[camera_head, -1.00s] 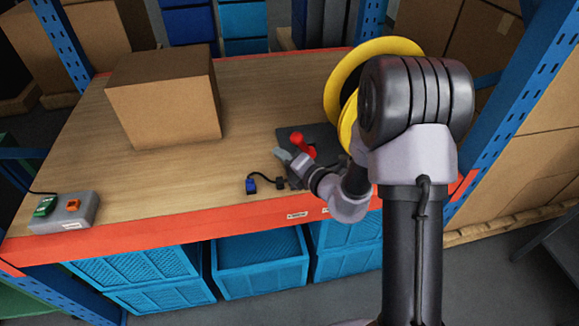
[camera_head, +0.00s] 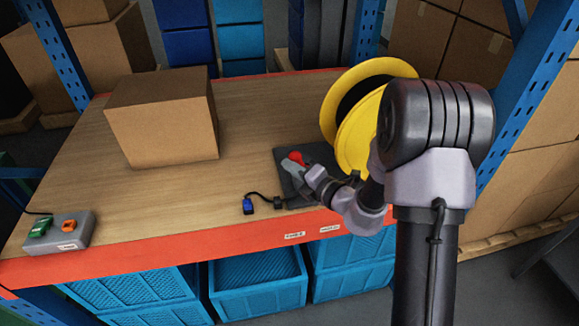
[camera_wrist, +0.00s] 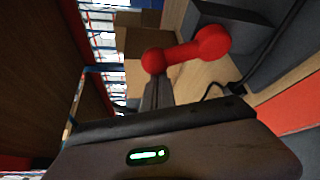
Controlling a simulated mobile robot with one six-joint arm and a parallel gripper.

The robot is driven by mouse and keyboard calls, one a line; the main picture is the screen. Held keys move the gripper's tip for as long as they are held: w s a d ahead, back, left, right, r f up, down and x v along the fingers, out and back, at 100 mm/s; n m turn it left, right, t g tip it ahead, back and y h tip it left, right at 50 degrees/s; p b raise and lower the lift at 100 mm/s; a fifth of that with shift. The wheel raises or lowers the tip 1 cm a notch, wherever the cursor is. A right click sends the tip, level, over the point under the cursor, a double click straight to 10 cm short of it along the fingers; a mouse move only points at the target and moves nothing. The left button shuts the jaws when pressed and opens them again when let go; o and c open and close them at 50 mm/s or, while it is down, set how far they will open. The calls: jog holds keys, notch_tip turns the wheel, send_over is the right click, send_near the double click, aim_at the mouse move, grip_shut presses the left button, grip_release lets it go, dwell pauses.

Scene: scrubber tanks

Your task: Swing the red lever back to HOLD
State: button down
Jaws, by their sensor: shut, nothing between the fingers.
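The red lever (camera_head: 296,158) stands on a dark plate (camera_head: 287,183) on the bench, partly hidden by my gripper in the head view. In the wrist view the red lever (camera_wrist: 188,53) shows as a bar with a round knob at its left end and a larger round end at the right. My gripper (camera_head: 287,162) is shut and empty, with its tips close beside the lever. In the wrist view the fingers of my gripper (camera_wrist: 156,88) point toward the knob and overlap it from below. I cannot tell whether they touch it.
A yellow reel (camera_head: 357,135) stands right behind my wrist. A cardboard box (camera_head: 163,130) sits on the left of the bench. A grey switch box (camera_head: 68,235) is at the front left. A blue connector (camera_head: 248,206) on a black cable lies left of the plate.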

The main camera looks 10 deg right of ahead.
aim_at(299, 155)
jog(key=d+r+m+t+p, duration=0.1)
jog(key=d+m, duration=0.1)
jog(key=shift+r+m+y+p, duration=0.15)
jog(key=shift+m+y+p, duration=0.15)
jog(key=shift+y+p, duration=0.1)
jog(key=shift+d+r+m+t+y+p, duration=0.25)
jog(key=shift+d+m+t+y+p, duration=0.25)
jog(key=shift+d+m, duration=0.55)
jog(key=d+m+t, duration=0.1)
jog(key=m, duration=0.1)
jog(key=d+m+t+p, duration=0.1)
jog(key=d+m, duration=0.1)
jog(key=shift+w+d+f+m, duration=0.1)
jog(key=shift+m, duration=0.15)
jog(key=shift+d+f, duration=0.1)
